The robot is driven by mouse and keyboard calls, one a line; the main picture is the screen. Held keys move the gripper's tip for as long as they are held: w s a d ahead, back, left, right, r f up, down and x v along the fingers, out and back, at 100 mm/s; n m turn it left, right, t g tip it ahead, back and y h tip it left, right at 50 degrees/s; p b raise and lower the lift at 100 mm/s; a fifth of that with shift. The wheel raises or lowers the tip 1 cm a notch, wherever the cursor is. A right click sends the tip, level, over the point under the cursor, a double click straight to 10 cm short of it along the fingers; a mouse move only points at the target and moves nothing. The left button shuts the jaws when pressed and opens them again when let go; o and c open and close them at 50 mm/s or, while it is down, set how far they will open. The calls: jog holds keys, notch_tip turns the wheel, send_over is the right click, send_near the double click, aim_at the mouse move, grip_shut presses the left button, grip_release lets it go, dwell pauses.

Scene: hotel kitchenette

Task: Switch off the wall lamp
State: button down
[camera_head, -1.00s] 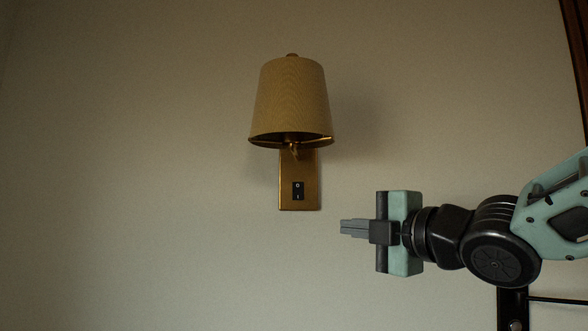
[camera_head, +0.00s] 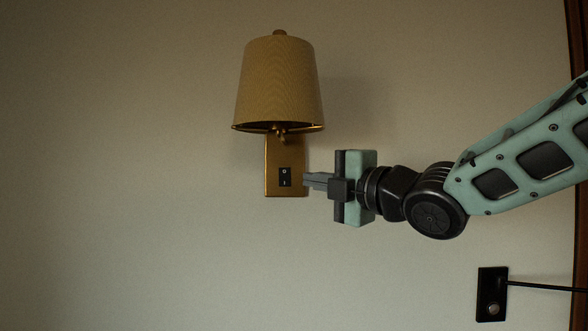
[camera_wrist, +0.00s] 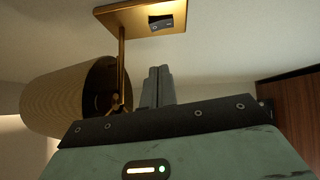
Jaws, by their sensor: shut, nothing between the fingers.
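The wall lamp (camera_head: 278,85) has a tan shade above a brass wall plate (camera_head: 272,150); the shade looks unlit. A small black rocker switch (camera_head: 285,177) marked O and I sits low on the plate. My gripper (camera_head: 306,180) is shut and empty, its fingertips at the plate's right edge in the head view, just right of the switch. I cannot tell whether they touch the plate. In the wrist view the shut fingers (camera_wrist: 158,72) point toward the plate, with the switch (camera_wrist: 161,23) beyond the tips and the shade (camera_wrist: 75,98) to the left.
A black wall outlet (camera_head: 492,294) with a plugged-in cable is at the lower right. A dark wooden frame (camera_head: 580,250) runs up the right edge. The wall left of and below the lamp is bare.

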aim_at(282, 172)
jog(key=w+a+p, duration=0.1)
jog(key=w, duration=0.1)
jog(key=w+a+p, duration=0.1)
jog(key=w+p, duration=0.1)
jog(key=w, duration=0.1)
jog(key=w+a+r+p, duration=0.1)
jog(key=w+a, duration=0.1)
jog(key=shift+w+r+p, duration=0.1)
jog(key=shift+w+p, duration=0.1)
jog(key=shift+p, duration=0.2)
jog(key=shift+w, duration=0.5)
jog(key=shift+w+f+b, duration=0.15)
jog(key=shift+f+b, duration=0.05)
jog(key=shift+b, duration=0.25)
jog(key=shift+r, duration=0.2)
